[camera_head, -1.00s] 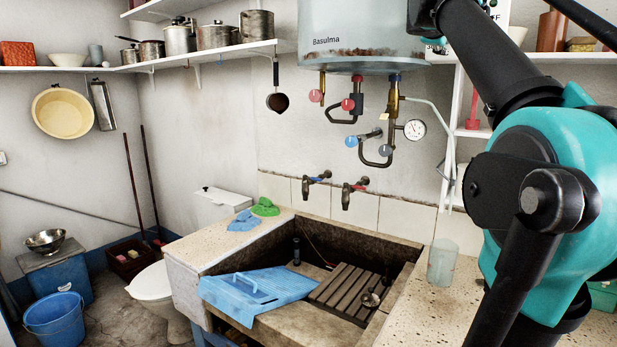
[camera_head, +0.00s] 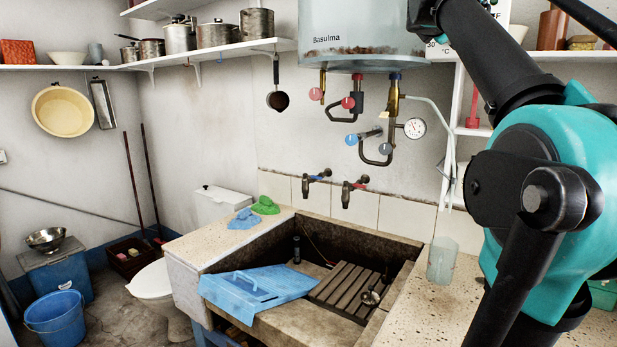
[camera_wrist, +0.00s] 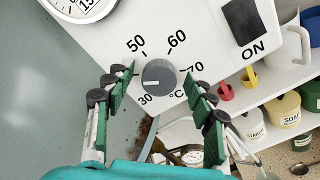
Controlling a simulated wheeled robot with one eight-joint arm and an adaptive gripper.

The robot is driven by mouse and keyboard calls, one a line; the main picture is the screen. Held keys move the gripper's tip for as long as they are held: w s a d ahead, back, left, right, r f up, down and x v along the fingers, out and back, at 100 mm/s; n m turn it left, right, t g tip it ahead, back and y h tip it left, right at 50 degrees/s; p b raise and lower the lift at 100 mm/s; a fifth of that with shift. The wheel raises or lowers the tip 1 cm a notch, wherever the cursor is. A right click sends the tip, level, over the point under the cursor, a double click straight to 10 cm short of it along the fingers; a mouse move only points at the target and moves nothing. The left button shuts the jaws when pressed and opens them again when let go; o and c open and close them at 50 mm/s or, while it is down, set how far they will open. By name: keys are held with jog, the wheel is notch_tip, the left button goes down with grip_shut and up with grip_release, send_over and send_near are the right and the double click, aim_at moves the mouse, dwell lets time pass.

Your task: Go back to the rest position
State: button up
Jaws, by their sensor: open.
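My gripper (camera_wrist: 158,82) shows in the wrist view, open, with its two green-padded fingers apart and nothing held between them. A grey dial knob (camera_wrist: 158,76) on a white panel (camera_wrist: 200,25) shows between the fingertips, with a gap on each side. I cannot tell how far the fingertips are from the panel. The knob's white mark points left, in the picture, among temperature numbers; 30, 50, 60 and 70 can be read. In the head view my arm comes in from the right and my gripper is out of sight.
The boiler tank (camera_head: 362,32) with pipes and valves hangs near my arm. A shelf unit (camera_wrist: 290,75) with pots is beside the panel.

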jog(key=v, duration=0.8)
jog(key=shift+s+a+n, duration=0.25)
jog(key=shift+n, duration=0.05)
jog(key=shift+d+f, duration=0.1)
